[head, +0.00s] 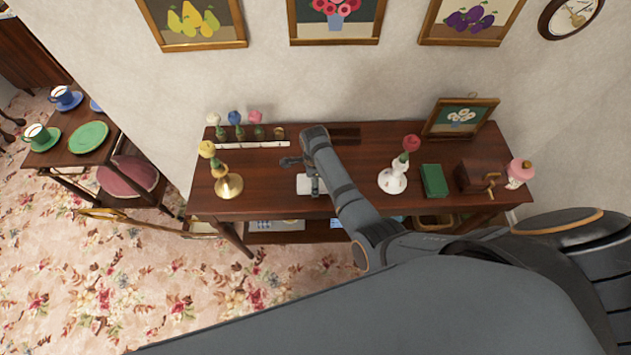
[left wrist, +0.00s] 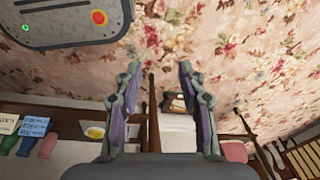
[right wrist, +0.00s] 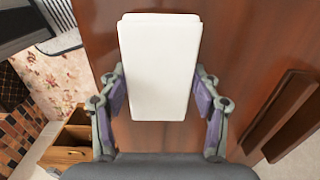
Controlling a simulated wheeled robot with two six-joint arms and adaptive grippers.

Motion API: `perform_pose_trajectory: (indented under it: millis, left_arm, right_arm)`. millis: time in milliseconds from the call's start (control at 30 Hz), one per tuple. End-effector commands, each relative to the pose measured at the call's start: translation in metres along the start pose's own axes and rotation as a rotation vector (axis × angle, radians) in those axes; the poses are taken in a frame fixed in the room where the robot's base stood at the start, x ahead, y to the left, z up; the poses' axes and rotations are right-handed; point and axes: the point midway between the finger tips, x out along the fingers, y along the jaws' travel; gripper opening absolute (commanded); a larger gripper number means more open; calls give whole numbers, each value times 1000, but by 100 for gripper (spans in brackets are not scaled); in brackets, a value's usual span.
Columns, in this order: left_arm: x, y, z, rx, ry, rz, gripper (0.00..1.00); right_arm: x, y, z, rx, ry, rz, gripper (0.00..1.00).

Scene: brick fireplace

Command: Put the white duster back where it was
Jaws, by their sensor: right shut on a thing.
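The white duster (right wrist: 160,65), a plain white block, sits between the fingers of my right gripper (right wrist: 163,100) in the right wrist view, with brown wood behind it. In the head view the duster (head: 306,184) shows under my right gripper (head: 314,185), over the front middle of the wooden table (head: 275,205). I cannot tell whether it touches the tabletop. My left gripper (left wrist: 157,85) is open and empty in the left wrist view, with carpet and furniture beyond it.
A dark shallow wooden tray (head: 346,136) lies at the table's back. A green book (head: 434,181), wooden box (head: 478,176) and pink-topped jar (head: 519,173) are farther right. A white strip (head: 238,145) lies back left.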

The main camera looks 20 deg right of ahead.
Motion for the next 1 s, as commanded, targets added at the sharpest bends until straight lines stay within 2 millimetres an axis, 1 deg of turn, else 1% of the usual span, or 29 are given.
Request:
perform_pose_trajectory:
  millis: [67, 167, 200, 333, 367, 633, 733, 867, 1000]
  left_arm:
    - [0, 0, 3, 0, -6, 0, 40]
    - [2, -4, 15, 3, -22, -5, 40]
    - [1, -6, 19, 4, -29, -7, 40]
    - [0, -9, 28, 7, -43, -11, 40]
    - [0, -9, 28, 7, -43, -11, 40]
    - [0, -9, 24, 6, -37, -11, 40]
    - [-4, -9, 22, 6, -35, -11, 40]
    - [-30, -11, 16, 6, -31, -10, 40]
    - [-63, -13, 11, 6, -29, -10, 40]
  right_arm:
    - [0, 0, 0, 0, -1, 0, 29]
    - [4, 0, 1, 0, -1, -1, 29]
    - [3, 0, 1, 0, -2, -1, 67]
    - [3, 0, 1, 0, -1, -1, 85]
    - [3, 0, 1, 0, -1, -1, 86]
    - [2, -1, 1, 0, -2, -1, 86]
    - [-4, -1, 1, 0, -2, -2, 86]
    - [-30, -1, 1, -1, -2, -2, 86]
    - [-62, -1, 1, -1, -2, -1, 86]
